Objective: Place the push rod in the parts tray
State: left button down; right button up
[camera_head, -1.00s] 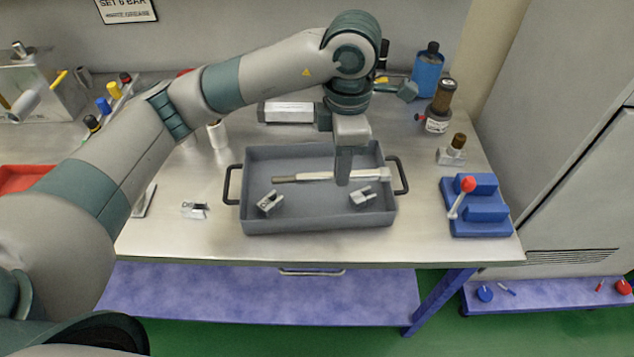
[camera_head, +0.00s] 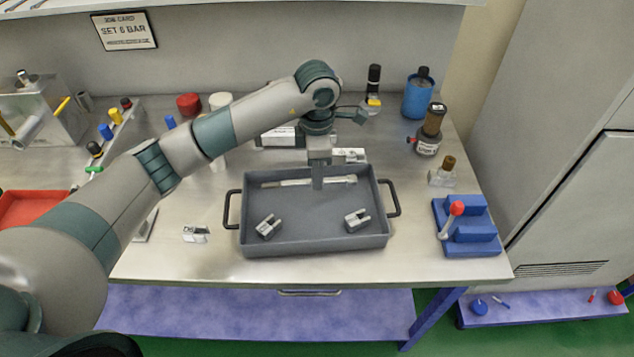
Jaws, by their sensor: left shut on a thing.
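The push rod (camera_head: 285,183) is a thin, pale metal rod. It lies roughly level, left to right, within the walls of the grey parts tray (camera_head: 315,246), near the back wall. My left gripper (camera_head: 318,184) points down into the tray and is shut on the rod right of its middle, hiding a short piece of it. I cannot tell whether the rod touches the tray floor. Two small metal clevises, a left one (camera_head: 268,227) and a right one (camera_head: 356,220), sit in the front of the tray. My right gripper is not in view.
Another clevis (camera_head: 195,235) lies on the bench left of the tray. A blue fixture with a red-knobbed lever (camera_head: 470,228) stands at the right. A white cylinder body (camera_head: 279,137) is behind the tray. Bottles stand at the back right. The tray's middle floor is clear.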

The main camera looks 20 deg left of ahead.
pick_arm(q)
jog(key=shift+f+p, duration=0.25)
jog(key=shift+p, duration=0.05)
notch_tip(320, 180, down, 3)
jog(key=shift+f+p, duration=0.15)
jog(key=shift+p, duration=0.7)
jog(key=shift+f+b, duration=0.25)
jog(key=shift+b, duration=0.05)
jog(key=c, duration=1.7)
grip_release()
jog(key=shift+c, duration=0.2)
jog(key=shift+r+p, duration=0.3)
